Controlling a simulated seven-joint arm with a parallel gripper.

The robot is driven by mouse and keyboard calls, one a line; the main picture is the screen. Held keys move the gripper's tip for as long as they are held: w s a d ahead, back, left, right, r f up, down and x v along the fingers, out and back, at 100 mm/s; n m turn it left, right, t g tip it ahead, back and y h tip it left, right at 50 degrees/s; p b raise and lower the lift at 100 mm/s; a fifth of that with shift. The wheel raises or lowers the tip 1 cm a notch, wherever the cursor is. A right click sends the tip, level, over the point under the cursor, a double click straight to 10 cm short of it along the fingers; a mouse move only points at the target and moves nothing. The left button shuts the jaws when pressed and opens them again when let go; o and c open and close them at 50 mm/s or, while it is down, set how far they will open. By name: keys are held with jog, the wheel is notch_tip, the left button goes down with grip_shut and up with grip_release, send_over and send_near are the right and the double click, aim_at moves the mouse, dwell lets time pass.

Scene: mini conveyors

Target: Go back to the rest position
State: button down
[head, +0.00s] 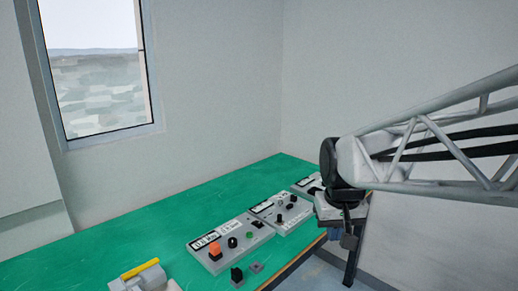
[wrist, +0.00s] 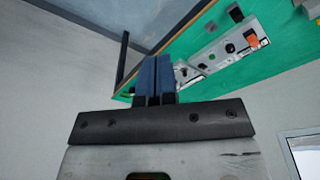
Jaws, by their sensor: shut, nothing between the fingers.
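My gripper (head: 349,242) hangs at the end of the grey lattice arm, near the right end of the green table (head: 110,240). In the wrist view its two blue fingers (wrist: 155,80) lie side by side with only a thin line between them. It is shut and holds nothing. In the head view it is in front of the farthest control box and hides part of it. I cannot tell how high above the table edge it is.
Grey control boxes with knobs and buttons stand along the table: one with an orange button (head: 230,244), a middle one (head: 284,216) and a far one (head: 301,185). Small dark switches (head: 237,275) are near the front edge. A grey part with a yellow bar (head: 140,269) is at lower left.

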jog(key=s+d+f, duration=0.2)
jog(key=s+f, duration=0.1)
jog(key=s, duration=1.3)
jog(key=shift+f+m+t, duration=0.2)
jog(key=shift+m+t, duration=0.1)
jog(key=shift+m, duration=0.1)
jog(key=shift+d, duration=0.1)
